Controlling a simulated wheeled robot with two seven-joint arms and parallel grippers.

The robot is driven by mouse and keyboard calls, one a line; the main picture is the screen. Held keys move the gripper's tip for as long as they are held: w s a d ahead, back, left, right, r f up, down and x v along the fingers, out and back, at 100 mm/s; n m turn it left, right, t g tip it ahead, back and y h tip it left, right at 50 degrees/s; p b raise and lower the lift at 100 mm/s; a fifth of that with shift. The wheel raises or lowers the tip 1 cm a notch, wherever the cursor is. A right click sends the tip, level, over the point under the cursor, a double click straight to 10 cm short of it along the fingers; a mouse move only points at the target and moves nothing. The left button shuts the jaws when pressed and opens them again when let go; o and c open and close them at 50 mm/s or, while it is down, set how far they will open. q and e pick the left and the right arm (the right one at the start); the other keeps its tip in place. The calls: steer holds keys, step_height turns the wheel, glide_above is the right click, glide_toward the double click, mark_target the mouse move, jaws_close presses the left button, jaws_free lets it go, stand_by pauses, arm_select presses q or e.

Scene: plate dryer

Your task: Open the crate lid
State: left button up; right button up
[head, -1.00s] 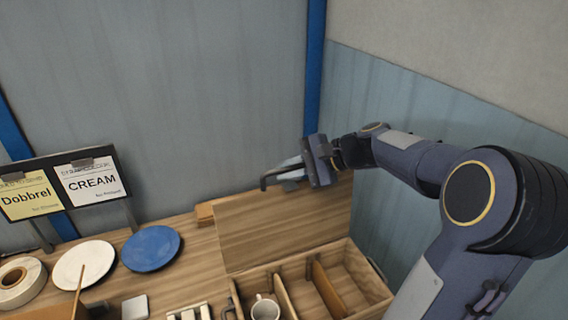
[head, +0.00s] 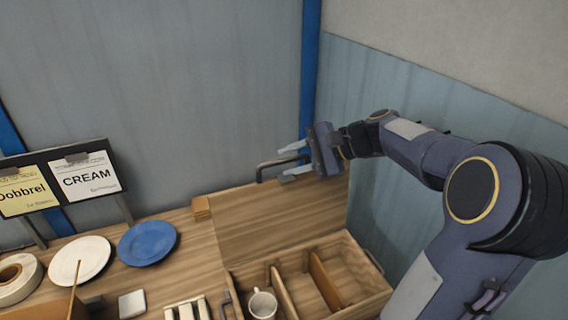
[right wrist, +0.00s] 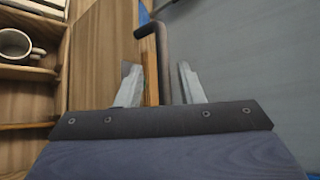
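The wooden crate (head: 361,296) stands on the bench at the lower right of the head view, its compartments exposed. Its lid (head: 265,226) is raised at the back, steeply tilted. A dark bar handle (head: 262,166) is at the lid's upper edge; it also shows in the right wrist view (right wrist: 150,32). My right gripper (head: 293,163) is open at the handle, one finger on each side, with visible gaps in the right wrist view (right wrist: 160,86). My left gripper is out of view.
A white mug (head: 262,305) stands in the crate. A blue plate (head: 147,243), a white plate (head: 80,260) and a tape roll (head: 17,278) lie to the left. A sign stand (head: 63,184) is behind them. The wall stands close behind the lid.

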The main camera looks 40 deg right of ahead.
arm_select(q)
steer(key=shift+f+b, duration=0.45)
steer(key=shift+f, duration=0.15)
arm_select(e)
steer(key=shift+v, duration=2.8)
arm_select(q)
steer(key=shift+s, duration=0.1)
arm_select(e)
steer(key=shift+a, duration=0.1)
